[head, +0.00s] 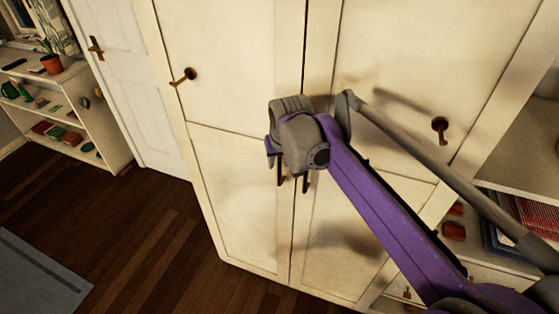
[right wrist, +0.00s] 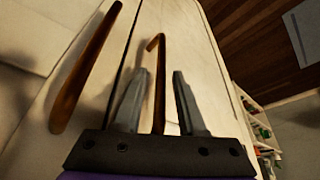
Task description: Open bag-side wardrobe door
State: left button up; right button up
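The cream wardrobe (head: 235,165) stands in front of me, its doors meeting at a dark vertical seam. Two slim bronze handles, a left one (head: 280,172) and a right one (head: 306,182), flank the seam. The doors look shut. My right gripper reaches in from the right in the head view, its fingers mostly hidden behind the wrist. In the right wrist view, the gripper (right wrist: 159,75) is open, with the left door's handle (right wrist: 157,85) between its fingers and gaps at both sides. The other handle (right wrist: 88,70) is outside the fingers. No bag shows. My left gripper is not in view.
Two bronze fittings, one left (head: 190,76) and one right (head: 440,125), sit higher on the wardrobe. A white room door (head: 130,80) and a low shelf (head: 90,115) stand to the left. Dark wood floor (head: 150,240) is clear in front; a grey-blue rug (head: 35,275) lies lower left.

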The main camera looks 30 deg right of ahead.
grip_shut()
dwell(1.2)
